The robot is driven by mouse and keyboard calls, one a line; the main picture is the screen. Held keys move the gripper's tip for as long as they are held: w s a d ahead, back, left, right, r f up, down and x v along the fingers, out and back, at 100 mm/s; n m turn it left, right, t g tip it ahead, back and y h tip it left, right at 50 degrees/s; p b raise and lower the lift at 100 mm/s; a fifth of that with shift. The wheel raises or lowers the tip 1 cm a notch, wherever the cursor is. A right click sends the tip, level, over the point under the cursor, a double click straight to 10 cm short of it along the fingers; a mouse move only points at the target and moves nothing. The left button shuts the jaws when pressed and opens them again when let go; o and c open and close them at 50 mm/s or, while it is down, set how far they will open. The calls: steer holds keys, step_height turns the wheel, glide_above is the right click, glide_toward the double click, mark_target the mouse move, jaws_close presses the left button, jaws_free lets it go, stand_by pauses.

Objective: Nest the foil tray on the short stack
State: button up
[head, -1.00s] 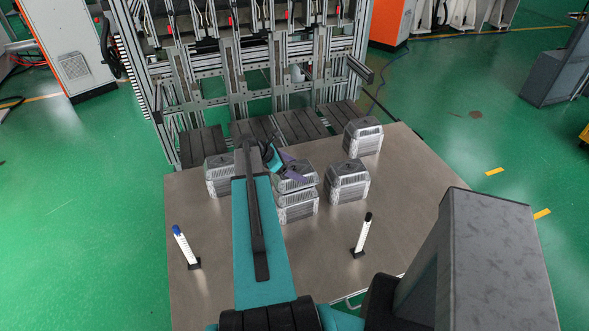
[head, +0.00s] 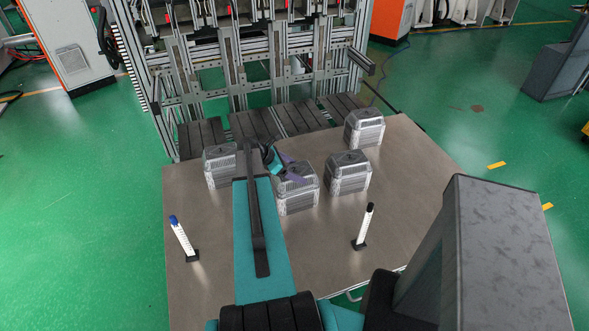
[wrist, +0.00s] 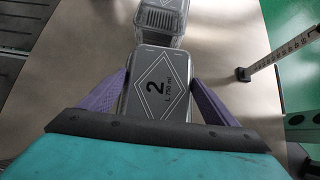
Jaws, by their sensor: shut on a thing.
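My gripper (head: 284,165), with purple fingers, is shut on a foil tray (wrist: 153,105). The tray's lid is marked with a "2" in a diamond, and a finger lies along each side of it in the wrist view. In the head view the held tray sits over the short stack (head: 297,204), lined up with it, and I see no clear gap between them. Whether it is fully seated I cannot tell. My arm and gripper partly hide the tray's top and left side.
Other tray stacks stand at the left (head: 219,170), right (head: 348,178) and back right (head: 364,130) of the metal table (head: 400,210). A blue-topped marked post (head: 182,238) and a black-topped one (head: 363,227) stand nearer.

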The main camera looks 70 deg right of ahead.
steer(key=shift+f, duration=0.45)
steer(key=o, duration=1)
steer(key=b+v, duration=0.3)
steer(key=v, duration=1)
steer(key=shift+w+a+r, duration=0.2)
steer(key=shift+r, duration=0.1)
steer(key=shift+r, duration=0.1)
